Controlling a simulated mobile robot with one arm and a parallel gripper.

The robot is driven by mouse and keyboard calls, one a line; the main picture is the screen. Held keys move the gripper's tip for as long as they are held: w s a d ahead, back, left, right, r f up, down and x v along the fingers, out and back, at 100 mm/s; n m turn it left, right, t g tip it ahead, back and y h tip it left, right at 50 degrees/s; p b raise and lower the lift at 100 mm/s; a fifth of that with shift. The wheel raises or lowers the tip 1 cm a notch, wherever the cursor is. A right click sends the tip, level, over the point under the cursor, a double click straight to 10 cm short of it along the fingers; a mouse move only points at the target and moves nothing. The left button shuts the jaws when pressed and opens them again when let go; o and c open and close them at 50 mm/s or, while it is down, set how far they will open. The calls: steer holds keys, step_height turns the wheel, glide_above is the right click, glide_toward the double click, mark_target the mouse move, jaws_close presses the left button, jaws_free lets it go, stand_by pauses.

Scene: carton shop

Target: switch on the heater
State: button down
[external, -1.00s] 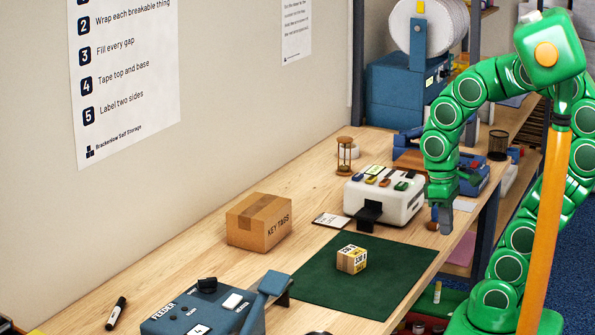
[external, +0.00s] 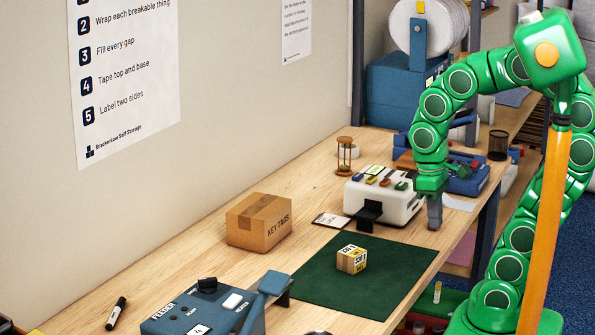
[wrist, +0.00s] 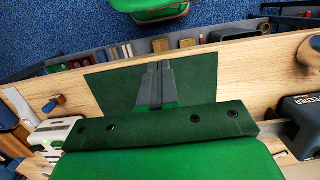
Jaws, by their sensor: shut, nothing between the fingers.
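A blue control box (external: 205,312) lettered FEEDER stands at the near end of the bench. The box also shows at the right edge of the wrist view (wrist: 296,112). My gripper (external: 435,215) is shut and empty, pointing down beside the white machine (external: 385,200), well away from the blue box. In the wrist view its grey fingers (wrist: 155,82) are together in front of the green mat (wrist: 112,88).
A cube with printed labels (external: 351,259) sits on the green mat. A KEY TAGS carton (external: 259,222) stands behind it by the wall. A blue lever arm (external: 273,284) sticks up beside the control box. A black marker (external: 116,313) lies to its left.

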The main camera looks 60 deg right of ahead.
steer(key=w+a+r, duration=0.3)
steer(key=w, duration=0.3)
steer(key=w+a+r, duration=0.3)
steer(key=w+r, duration=0.1)
steer(key=w, duration=0.3)
step_height(320, 180, up, 3)
steer(key=t+h, duration=0.2)
glide_above(236, 297)
steer(key=a, duration=0.1)
steer(key=shift+a, duration=0.6)
steer(key=shift+f, duration=0.15)
steer(key=f, duration=0.4)
steer(key=d+f, duration=0.1)
steer(key=f, duration=0.4)
steer(key=d+f, duration=0.1)
steer(key=f, duration=0.3)
steer(key=shift+f, duration=0.25)
steer(key=shift+f+y, duration=0.1)
steer(key=shift+y, duration=0.2)
